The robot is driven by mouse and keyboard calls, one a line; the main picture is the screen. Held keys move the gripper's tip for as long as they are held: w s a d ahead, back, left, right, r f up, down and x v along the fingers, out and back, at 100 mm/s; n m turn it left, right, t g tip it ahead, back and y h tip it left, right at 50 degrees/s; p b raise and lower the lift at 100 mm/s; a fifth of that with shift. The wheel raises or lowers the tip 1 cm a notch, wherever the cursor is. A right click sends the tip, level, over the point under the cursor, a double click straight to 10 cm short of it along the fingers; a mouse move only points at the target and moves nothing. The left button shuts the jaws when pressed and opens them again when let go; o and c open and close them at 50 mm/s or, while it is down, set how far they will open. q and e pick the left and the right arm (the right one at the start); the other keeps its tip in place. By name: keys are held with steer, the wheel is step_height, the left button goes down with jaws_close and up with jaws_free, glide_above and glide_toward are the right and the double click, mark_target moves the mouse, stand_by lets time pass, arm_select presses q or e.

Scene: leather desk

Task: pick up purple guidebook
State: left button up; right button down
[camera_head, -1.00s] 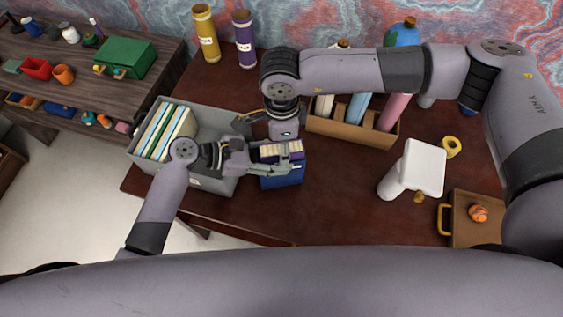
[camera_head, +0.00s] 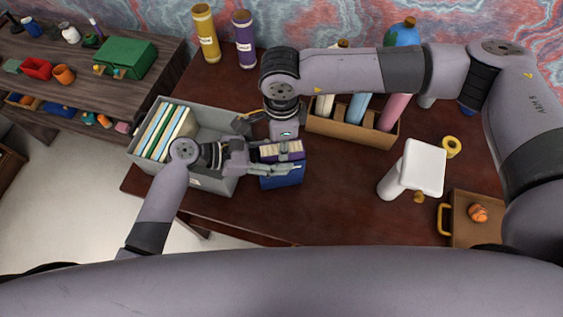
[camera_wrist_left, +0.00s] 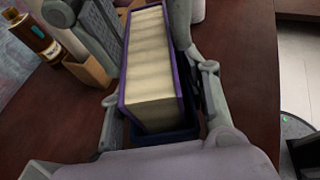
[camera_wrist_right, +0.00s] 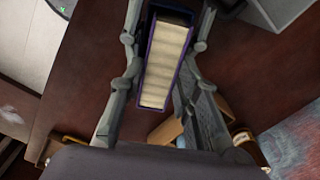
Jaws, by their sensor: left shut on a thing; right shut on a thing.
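The purple guidebook (camera_head: 282,151) stands in a dark blue holder (camera_head: 284,179) on the desk, its cream page edges upward. My left gripper (camera_head: 284,163) reaches it from the left and is shut on it. In the left wrist view the guidebook (camera_wrist_left: 152,70) lies between the fingers, with the blue holder's rim (camera_wrist_left: 165,138) under it. My right gripper (camera_wrist_right: 160,75) comes from behind and is also shut on the guidebook (camera_wrist_right: 164,65), across its covers. In the head view the right fingers are partly hidden by the wrist.
A grey bin (camera_head: 213,183) with several books stands directly left. A wooden organizer (camera_head: 350,133) with upright coloured items is close on the right. The front middle desk is clear.

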stand_by(0.6)
arm_select(q)
steer(key=o, duration=1.3)
steer(key=shift+c, duration=0.2)
arm_select(e)
step_height(320, 180, up, 10)
arm_select(q)
steer(key=v, duration=1.2)
steer(key=shift+f, duration=0.1)
arm_select(e)
steer(key=shift+r, duration=0.15)
